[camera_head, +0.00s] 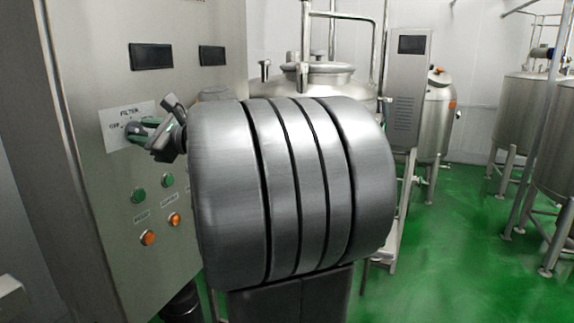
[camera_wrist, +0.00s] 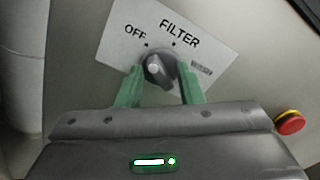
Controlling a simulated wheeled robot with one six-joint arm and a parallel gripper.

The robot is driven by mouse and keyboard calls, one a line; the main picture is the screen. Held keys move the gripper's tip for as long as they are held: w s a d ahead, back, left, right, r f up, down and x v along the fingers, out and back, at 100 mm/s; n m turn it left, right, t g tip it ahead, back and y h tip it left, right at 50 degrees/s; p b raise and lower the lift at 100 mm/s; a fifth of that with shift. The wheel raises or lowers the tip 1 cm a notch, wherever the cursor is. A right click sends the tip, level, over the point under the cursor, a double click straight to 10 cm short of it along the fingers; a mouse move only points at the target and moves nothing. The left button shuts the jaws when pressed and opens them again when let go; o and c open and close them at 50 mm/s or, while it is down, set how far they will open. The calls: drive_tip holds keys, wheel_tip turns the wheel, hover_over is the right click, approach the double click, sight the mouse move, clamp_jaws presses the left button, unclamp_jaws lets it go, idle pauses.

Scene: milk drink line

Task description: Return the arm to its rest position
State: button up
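My gripper (camera_head: 139,131) is at the filter switch label (camera_head: 116,122) on the steel control cabinet, at the left in the head view. In the wrist view, the green fingers of my gripper (camera_wrist: 160,88) stand apart on either side of the grey knob (camera_wrist: 159,70). They look open, with the knob between their tips; whether either finger touches it is hard to tell. The knob's grip leans toward the OFF side of the white label (camera_wrist: 120,47). In the head view, my arm and gripper hide most of the knob.
The cabinet (camera_head: 95,70) carries green buttons (camera_head: 138,195) and orange buttons (camera_head: 148,238) below the switch. A red button (camera_wrist: 290,122) shows at right in the wrist view. Steel tanks (camera_head: 438,115) stand behind and at right. Green floor (camera_head: 450,250) is clear at right.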

drive_tip(key=m+p, duration=0.6)
drive_tip(key=m, duration=0.1)
drive_tip(key=shift+w+r+p, duration=0.1)
drive_tip(key=shift+r+p, duration=0.05)
drive_tip(key=shift+p, duration=0.2)
drive_tip(key=shift+d+f+b, duration=0.25)
drive_tip(key=shift+d+b, duration=0.15)
drive_tip(key=shift+d, duration=0.05)
drive_tip(key=shift+s+d+r, duration=0.15)
drive_tip(key=shift+s+d, duration=0.2)
drive_tip(key=shift+d, duration=0.1)
drive_tip(key=shift+d, duration=0.1)
